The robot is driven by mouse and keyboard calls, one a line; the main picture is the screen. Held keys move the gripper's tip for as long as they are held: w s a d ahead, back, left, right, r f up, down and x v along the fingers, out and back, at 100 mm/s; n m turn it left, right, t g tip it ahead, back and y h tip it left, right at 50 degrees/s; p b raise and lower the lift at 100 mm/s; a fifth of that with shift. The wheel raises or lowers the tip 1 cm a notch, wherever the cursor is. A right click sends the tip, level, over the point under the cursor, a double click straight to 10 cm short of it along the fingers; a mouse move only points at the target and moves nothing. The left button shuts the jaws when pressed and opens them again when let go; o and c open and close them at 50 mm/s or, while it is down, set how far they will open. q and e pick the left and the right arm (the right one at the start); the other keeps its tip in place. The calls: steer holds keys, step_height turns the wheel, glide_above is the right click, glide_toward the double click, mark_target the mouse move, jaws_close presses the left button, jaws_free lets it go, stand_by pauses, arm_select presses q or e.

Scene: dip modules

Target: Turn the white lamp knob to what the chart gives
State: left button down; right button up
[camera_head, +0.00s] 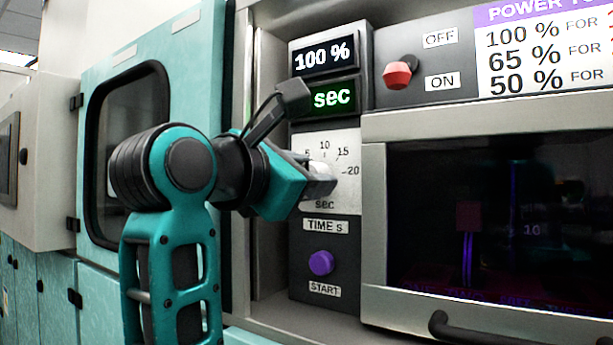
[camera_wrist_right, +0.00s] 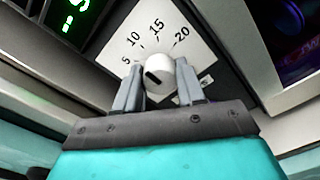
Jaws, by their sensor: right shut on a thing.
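The white knob (camera_wrist_right: 158,74) sits on a pale dial plate (camera_wrist_right: 185,55) marked 5, 10, 15 and 20. My right gripper (camera_wrist_right: 160,88) has its two grey fingers on either side of the knob and is shut on it. The knob's dark mark slants up and left, roughly toward the 5; its exact reading is hard to tell. In the head view, my right gripper (camera_head: 322,180) covers much of the knob and part of the dial, labelled TIME s. The chart (camera_head: 545,50) at the top right lists 100 %, 65 % and 50 %; its right side is cut off.
Displays above the dial read 100 % (camera_head: 324,56) and sec (camera_head: 332,98), the latter's number hidden by my arm. A red ON/OFF switch (camera_head: 398,75) is at upper right, a purple START button (camera_head: 321,263) below. A dark-windowed door with a black handle (camera_head: 500,335) stands right.

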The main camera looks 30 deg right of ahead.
stand_by(0.4)
steer(key=o, duration=1)
steer(key=shift+o, duration=0.2)
steer(key=p+v, duration=0.1)
steer(key=v, duration=1.2)
